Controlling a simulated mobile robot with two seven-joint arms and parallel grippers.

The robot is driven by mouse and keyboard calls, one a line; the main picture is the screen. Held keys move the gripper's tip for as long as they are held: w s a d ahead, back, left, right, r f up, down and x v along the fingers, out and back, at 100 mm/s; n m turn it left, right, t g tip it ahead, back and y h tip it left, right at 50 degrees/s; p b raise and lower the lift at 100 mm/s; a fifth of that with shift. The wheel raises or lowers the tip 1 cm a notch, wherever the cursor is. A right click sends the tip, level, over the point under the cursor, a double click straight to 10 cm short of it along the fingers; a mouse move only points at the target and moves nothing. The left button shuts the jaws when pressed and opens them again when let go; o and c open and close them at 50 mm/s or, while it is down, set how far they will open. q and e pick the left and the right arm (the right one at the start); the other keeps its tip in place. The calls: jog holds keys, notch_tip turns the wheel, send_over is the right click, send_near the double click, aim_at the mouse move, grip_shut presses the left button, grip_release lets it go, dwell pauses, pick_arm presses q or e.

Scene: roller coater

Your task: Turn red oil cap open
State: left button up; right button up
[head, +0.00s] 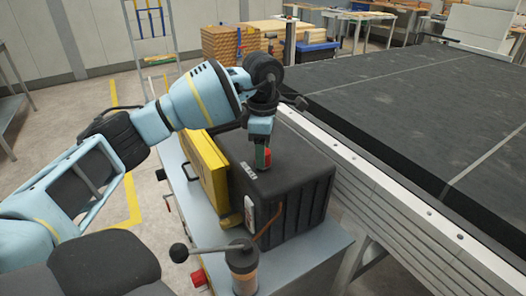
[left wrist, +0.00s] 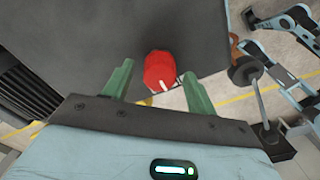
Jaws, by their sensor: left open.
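The red oil cap (head: 267,155) stands on top of a black ribbed tank (head: 300,170). In the left wrist view the cap (left wrist: 160,70) is a red knob with a white mark on its edge. My left gripper (left wrist: 157,82) is open, with one green finger on each side of the cap and a visible gap to each. In the head view this gripper (head: 263,155) points down at the tank top and hides part of the cap. I cannot tell how deep the fingers reach beside it. My right gripper is not in view.
A yellow panel (head: 205,170) stands against the tank's left side. A black lever with a ball knob (head: 179,253) and a copper-coloured pipe (head: 268,222) are in front. A wide dark conveyor bed (head: 420,110) lies to the right. The floor at left is mostly clear.

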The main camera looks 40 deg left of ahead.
pick_arm(q)
jog(key=shift+f, duration=0.5)
jog(key=c, duration=1)
